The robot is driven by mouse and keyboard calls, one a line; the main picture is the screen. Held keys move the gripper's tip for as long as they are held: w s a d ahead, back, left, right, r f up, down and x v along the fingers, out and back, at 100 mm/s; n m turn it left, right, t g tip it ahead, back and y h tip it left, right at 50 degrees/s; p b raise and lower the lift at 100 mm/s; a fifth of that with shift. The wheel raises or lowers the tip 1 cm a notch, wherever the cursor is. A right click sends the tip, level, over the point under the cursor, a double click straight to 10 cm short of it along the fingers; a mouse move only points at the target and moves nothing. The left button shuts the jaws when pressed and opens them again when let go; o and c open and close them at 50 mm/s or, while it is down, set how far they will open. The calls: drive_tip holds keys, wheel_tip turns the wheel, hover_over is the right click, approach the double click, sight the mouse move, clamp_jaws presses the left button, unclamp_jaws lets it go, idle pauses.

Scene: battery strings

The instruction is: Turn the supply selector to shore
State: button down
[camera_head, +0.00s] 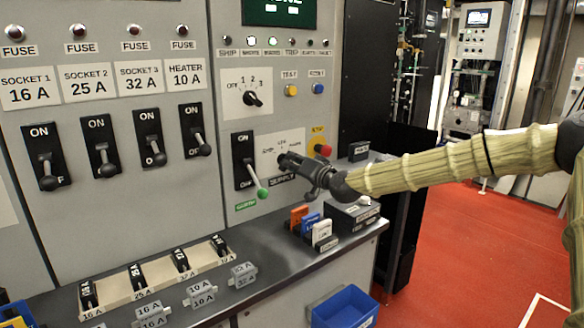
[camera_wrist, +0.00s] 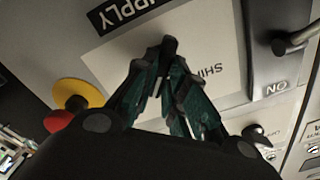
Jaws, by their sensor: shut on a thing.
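The supply selector is on a white plate (camera_head: 266,142) on the grey panel, above a black SUPPLY label (camera_head: 282,178). My gripper (camera_head: 290,161) reaches in from the right and is shut on the selector knob at the plate. In the wrist view the fingers (camera_wrist: 170,58) meet in front of the plate (camera_wrist: 225,70). The knob is mostly hidden by the fingers, so I cannot tell which position it points to. Part of the plate's lettering, SHI, shows in the wrist view beside the fingers. The SUPPLY label (camera_wrist: 122,12) shows there too.
A breaker lever with a green tip (camera_head: 262,193) is close left of my gripper. A red button on yellow (camera_head: 322,149) is close right. A rotary knob (camera_head: 253,98) is above. Coloured tags (camera_head: 311,223) stand on the ledge below. Red floor to the right is clear.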

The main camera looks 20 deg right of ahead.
drive_tip(key=shift+d+r+m, duration=0.15)
drive_tip(key=shift+m, duration=0.45)
drive_tip(key=c, duration=1.5)
unclamp_jaws()
drive_tip(key=shift+o, duration=0.2)
drive_tip(key=v, duration=1.2)
